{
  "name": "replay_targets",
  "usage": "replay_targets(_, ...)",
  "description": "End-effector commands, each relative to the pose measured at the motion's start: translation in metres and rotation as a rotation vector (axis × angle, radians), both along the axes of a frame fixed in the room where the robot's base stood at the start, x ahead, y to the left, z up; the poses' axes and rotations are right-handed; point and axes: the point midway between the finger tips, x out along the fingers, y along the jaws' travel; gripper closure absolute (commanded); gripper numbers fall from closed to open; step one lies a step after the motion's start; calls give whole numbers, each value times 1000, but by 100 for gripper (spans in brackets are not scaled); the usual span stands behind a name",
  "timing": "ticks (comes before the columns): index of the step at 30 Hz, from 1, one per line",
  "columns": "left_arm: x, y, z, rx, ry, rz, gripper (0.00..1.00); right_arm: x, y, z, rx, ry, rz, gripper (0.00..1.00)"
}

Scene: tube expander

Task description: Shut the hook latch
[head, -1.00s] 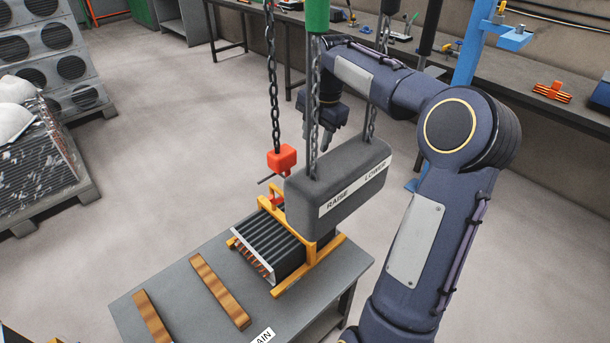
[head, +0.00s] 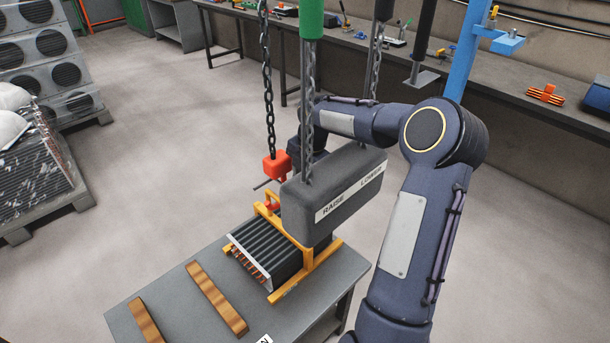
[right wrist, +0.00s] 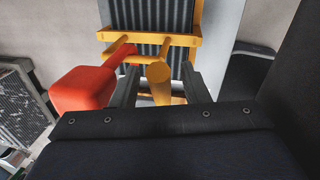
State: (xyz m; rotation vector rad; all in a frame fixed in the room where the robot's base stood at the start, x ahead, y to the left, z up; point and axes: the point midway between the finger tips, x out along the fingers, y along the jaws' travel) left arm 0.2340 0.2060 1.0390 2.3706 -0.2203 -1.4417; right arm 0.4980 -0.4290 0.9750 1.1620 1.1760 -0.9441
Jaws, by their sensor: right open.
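The red hook block (head: 277,165) hangs on a dark chain over the coil; its red hook (head: 272,203) is at the yellow lifting frame (head: 325,252). A thin dark rod (head: 262,185) sticks out left below the block. In the right wrist view the red block (right wrist: 82,90) is left of my right gripper (right wrist: 160,72), with a red arm reaching toward the frame. My right gripper is open, its fingers on either side of a yellow post (right wrist: 160,80); contact is unclear. In the head view its fingers are hidden. The latch's position cannot be made out. My left gripper is out of view.
A grey RAISE/LOWER box (head: 335,192) hangs on chains in front of my right wrist. The finned coil (head: 265,250) sits in the frame on a grey table (head: 170,290) with two wooden strips. A workbench (head: 400,62) runs along the back.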

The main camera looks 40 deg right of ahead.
Motion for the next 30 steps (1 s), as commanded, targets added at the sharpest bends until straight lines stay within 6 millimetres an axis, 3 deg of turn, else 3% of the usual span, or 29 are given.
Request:
replay_targets(5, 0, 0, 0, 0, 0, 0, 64, 0, 0, 0, 0, 0, 0, 59)
replay_targets(15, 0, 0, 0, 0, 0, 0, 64, 0, 0, 0, 0, 0, 0, 100)
replay_targets(30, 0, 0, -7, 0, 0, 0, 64, 0, 3, 2, -61, -6, 4, 100)
